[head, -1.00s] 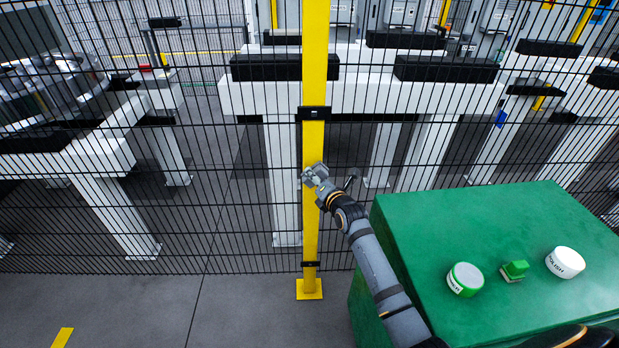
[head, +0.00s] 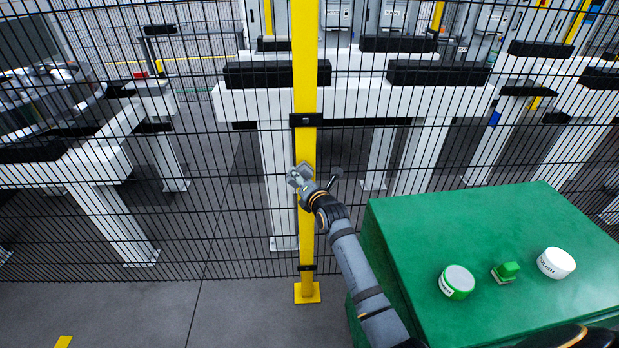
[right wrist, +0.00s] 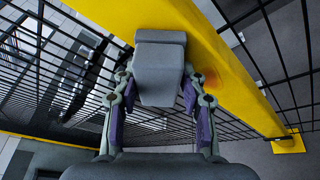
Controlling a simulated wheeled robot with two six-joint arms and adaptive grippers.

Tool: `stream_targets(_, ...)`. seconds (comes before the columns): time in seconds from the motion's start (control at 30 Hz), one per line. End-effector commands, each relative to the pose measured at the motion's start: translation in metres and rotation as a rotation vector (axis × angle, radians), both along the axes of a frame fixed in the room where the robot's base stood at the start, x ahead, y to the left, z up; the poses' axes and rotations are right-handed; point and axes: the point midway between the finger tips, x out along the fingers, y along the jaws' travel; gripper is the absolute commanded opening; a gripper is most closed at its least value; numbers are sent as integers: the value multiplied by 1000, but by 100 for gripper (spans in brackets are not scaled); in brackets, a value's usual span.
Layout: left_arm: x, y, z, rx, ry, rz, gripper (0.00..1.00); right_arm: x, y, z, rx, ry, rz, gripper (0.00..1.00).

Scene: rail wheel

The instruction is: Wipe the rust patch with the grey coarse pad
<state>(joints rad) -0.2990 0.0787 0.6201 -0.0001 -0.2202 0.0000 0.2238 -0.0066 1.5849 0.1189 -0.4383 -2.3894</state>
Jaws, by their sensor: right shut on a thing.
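My right gripper (right wrist: 160,95) is shut on the grey coarse pad (right wrist: 160,70), which sits between its fingers in the right wrist view. The pad is at the face of the yellow post (right wrist: 235,85); whether it touches cannot be told. A small orange-brown rust patch (right wrist: 207,77) shows on the post just right of the pad. In the head view my right gripper (head: 302,178) is in front of the yellow post (head: 305,100), about mid-height, and hides the rust patch there. My left gripper is not in view.
A green cabinet (head: 430,225) stands right of the post. On it are a white tin with a green label (head: 457,282), a green block (head: 506,272) and a white tin (head: 556,263). Black wire fencing runs both sides of the post.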

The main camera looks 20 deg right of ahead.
Motion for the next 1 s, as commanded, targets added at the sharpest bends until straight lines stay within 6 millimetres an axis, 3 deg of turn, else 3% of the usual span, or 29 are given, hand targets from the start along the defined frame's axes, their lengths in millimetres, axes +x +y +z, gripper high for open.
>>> stream_targets(0.3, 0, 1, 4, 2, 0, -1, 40, -3, 1, 1, 0, 2, -1, 2)
stream_targets(0.73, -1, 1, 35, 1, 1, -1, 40, -49, 14, 2, 0, 4, 0, 2)
stream_targets(1.0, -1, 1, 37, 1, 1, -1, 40, -58, 17, 0, -1, 1, 0, 2)
